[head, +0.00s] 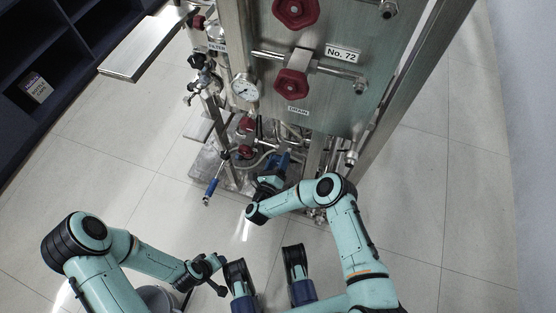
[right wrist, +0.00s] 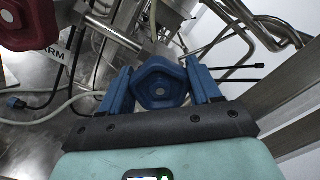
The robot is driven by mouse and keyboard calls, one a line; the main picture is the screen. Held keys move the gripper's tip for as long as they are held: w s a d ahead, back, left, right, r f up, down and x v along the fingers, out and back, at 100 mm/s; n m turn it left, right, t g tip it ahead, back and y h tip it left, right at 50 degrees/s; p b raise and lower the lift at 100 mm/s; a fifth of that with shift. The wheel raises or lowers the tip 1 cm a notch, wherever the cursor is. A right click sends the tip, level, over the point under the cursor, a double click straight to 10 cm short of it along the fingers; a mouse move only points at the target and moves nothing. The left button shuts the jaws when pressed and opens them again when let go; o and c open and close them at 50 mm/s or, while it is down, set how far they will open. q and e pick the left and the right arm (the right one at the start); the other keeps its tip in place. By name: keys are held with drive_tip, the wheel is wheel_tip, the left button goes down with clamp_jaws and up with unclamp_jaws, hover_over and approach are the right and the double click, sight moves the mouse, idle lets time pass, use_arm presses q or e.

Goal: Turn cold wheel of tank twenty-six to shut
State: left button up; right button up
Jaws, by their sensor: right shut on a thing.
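In the head view my right gripper (head: 281,163) reaches low among the pipes, and my arm hides most of the wheel. No "cold" label or number twenty-six is readable; the panel plate (head: 343,54) reads "No. 72". My left gripper (head: 210,276) hangs over the floor, away from the skid; its jaws are unclear.
A red wheel (right wrist: 28,22) is at upper left in the wrist view, beside a partly hidden label (right wrist: 55,54) ending in "ARM". Small red wheels (head: 246,126), a gauge (head: 245,86) and a blue-handled lever (head: 213,187) are close by. A steel post (head: 405,95) stands right.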

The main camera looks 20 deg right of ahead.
drive_tip(key=shift+a+m, duration=0.15)
drive_tip(key=shift+m, duration=0.35)
idle(0.3)
drive_tip(key=o, duration=1.1)
drive_tip(key=shift+c, duration=0.2)
drive_tip(key=shift+s, duration=0.1)
